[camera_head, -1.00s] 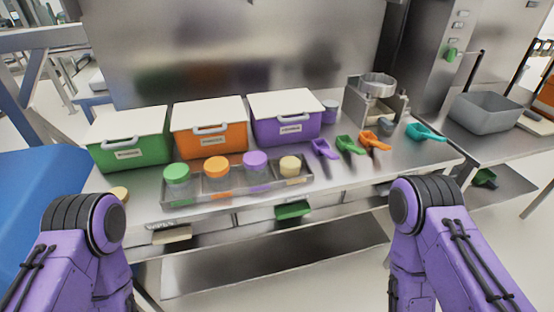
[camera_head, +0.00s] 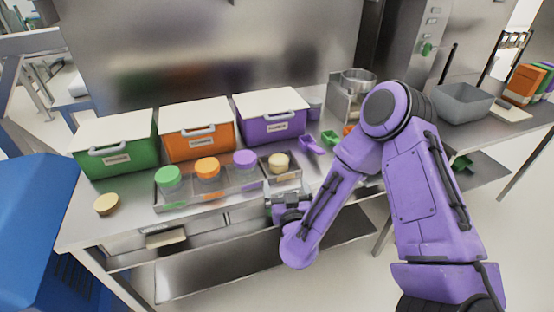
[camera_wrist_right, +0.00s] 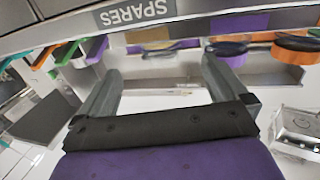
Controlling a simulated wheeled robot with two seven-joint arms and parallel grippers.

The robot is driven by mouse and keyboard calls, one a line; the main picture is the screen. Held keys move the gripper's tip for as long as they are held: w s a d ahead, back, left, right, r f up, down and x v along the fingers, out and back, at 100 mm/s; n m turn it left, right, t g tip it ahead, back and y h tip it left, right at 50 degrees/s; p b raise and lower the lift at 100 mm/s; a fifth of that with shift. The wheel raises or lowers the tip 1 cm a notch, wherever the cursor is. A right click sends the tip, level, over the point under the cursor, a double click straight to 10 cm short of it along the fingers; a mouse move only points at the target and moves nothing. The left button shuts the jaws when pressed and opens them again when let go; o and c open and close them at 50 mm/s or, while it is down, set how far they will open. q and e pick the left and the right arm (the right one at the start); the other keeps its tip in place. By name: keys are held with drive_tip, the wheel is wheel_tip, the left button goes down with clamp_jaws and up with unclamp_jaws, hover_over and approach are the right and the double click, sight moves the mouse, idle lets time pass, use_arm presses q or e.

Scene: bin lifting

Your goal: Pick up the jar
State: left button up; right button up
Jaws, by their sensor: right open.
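Four-compartment details aside, a clear tray (camera_head: 225,194) on the steel table holds jars with a green lid (camera_head: 168,176), an orange lid (camera_head: 208,167), a purple lid (camera_head: 245,159) and a tan lid (camera_head: 279,161). Which jar the task means cannot be told. My right gripper (camera_head: 288,200) is open and empty, just in front of the tray's right end, near the tan-lidded jar and apart from it. In the right wrist view its two fingers (camera_wrist_right: 160,75) are spread, with the purple lid (camera_wrist_right: 229,50) and orange lid (camera_wrist_right: 297,43) beyond. My left gripper is out of view.
A round tan lid (camera_head: 107,203) sits at the table's left front. Green (camera_head: 118,157), orange (camera_head: 199,143) and purple (camera_head: 273,127) bins stand behind the tray. Scoops (camera_head: 312,146) lie to the right, partly hidden by my right arm. A SPARES label (camera_wrist_right: 136,12) shows at the table's edge.

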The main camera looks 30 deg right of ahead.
sight(280, 164)
drive_tip(key=w+r, duration=0.1)
drive_tip(key=w+d+p, duration=0.1)
drive_tip(key=shift+w+d+r, duration=0.2)
drive_tip(key=shift+w+r, duration=0.1)
drive_tip(key=shift+r, duration=0.05)
drive_tip(key=x, duration=0.2)
drive_tip(key=p+x, duration=0.1)
drive_tip(key=x, duration=0.2)
drive_tip(key=p+x, duration=0.1)
drive_tip(key=x, duration=0.1)
drive_tip(key=shift+w+f, duration=0.25)
drive_tip(key=shift+f, duration=0.05)
drive_tip(key=shift+w+d+f, duration=0.15)
drive_tip(key=shift+w, duration=0.05)
drive_tip(key=c, duration=1.3)
drive_tip(key=shift+r, duration=0.2)
